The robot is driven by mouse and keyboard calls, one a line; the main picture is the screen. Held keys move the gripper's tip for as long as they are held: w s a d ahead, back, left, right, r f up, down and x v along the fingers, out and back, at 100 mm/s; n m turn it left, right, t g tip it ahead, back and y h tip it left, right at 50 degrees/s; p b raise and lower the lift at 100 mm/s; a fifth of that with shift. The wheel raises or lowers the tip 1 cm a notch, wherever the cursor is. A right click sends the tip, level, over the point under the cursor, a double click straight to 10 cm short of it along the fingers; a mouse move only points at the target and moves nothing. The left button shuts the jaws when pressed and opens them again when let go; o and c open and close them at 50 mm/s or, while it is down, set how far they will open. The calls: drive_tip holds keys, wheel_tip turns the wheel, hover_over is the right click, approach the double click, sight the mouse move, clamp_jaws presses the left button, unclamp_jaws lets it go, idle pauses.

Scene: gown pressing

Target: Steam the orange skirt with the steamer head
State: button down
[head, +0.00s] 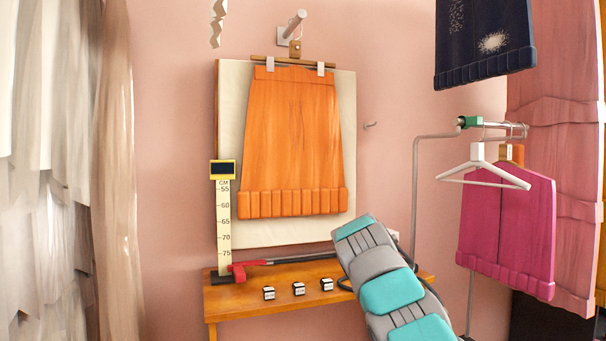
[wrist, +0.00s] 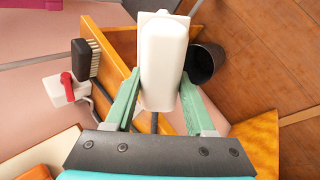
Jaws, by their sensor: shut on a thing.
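The orange skirt (head: 293,130) hangs from a clip hanger against a cream board on the wall, with a ruffled band at its hem. A bit of orange also shows at the lower left of the wrist view (wrist: 38,173). My gripper (wrist: 160,98) is shut on the white steamer head (wrist: 163,55), with a green finger on each side of it. In the head view my arm reaches in below and right of the skirt and hides the gripper. The steamer head is apart from the skirt.
A wooden table (head: 225,298) below the board holds several small dark labelled blocks. A ruler (head: 224,220) stands left of the skirt. A magenta garment (head: 507,225) hangs on a rail at right. A brush (wrist: 86,58) and dark cup (wrist: 206,62) show in the wrist view.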

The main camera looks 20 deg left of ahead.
drive_tip(key=s+a+r+n+t+y+b, duration=0.2)
drive_tip(key=a+r+n+t+y+b, duration=0.25)
drive_tip(key=r, duration=0.85)
drive_tip(key=s+a+r+n+t+y+b, duration=0.1)
drive_tip(key=a+r+n+t+y, duration=0.2)
drive_tip(key=a+r+n+y, duration=0.7)
drive_tip(key=s+r+m, duration=0.1)
drive_tip(key=s+r, duration=0.2)
drive_tip(key=r, duration=0.3)
drive_tip(key=s+r+m+h+b, duration=0.1)
drive_tip(key=s+r+m, duration=0.1)
drive_tip(key=s+r, duration=0.2)
drive_tip(key=shift+d+r, duration=0.35)
drive_tip(key=shift+r, duration=0.75)
drive_tip(key=shift+s+r, duration=0.1)
